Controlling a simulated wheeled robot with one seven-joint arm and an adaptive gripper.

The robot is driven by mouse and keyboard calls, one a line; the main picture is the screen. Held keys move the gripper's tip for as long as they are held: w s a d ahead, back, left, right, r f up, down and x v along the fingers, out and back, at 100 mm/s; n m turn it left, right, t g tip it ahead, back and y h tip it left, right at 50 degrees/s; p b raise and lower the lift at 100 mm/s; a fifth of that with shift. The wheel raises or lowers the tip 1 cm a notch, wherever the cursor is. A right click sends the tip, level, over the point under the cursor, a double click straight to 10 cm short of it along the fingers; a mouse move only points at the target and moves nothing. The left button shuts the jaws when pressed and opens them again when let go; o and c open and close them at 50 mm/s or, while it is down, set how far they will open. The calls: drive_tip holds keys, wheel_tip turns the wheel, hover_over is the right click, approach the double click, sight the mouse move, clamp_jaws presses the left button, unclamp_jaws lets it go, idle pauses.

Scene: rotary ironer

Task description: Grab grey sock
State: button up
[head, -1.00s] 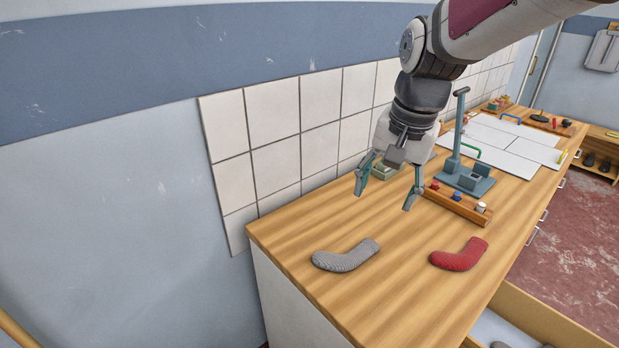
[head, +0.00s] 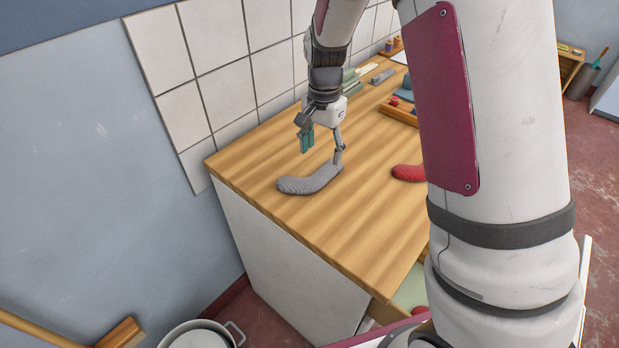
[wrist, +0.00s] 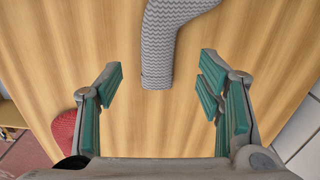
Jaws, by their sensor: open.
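The grey sock (head: 308,182) lies flat and bent on the wooden counter, near its front left corner in the head view. In the wrist view the grey sock (wrist: 166,40) enters from the top, and its straight end lies just ahead of the space between the fingers. My gripper (head: 322,150) is above the counter by the sock's far end, its green-padded fingers spread. In the wrist view my gripper (wrist: 160,95) is open with nothing between its fingers. Whether the fingers touch the counter cannot be told.
A red sock (head: 408,172) lies to the right, partly hidden by my arm; it also shows in the wrist view (wrist: 65,132). A tiled wall (head: 222,80) stands close behind the counter. A wooden rack (head: 400,115) lies farther back. A pot (head: 200,335) is on the floor.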

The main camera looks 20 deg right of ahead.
sight(323, 173)
drive_tip(key=shift+s+d+f+p, duration=0.15)
drive_tip(key=shift+f+p, duration=0.1)
drive_tip(key=shift+f, duration=1.55)
drive_tip(key=shift+w+d+f+p, duration=0.1)
drive_tip(key=shift+f+p, duration=0.1)
drive_tip(key=shift+f, duration=1.55)
drive_tip(key=c, duration=0.9)
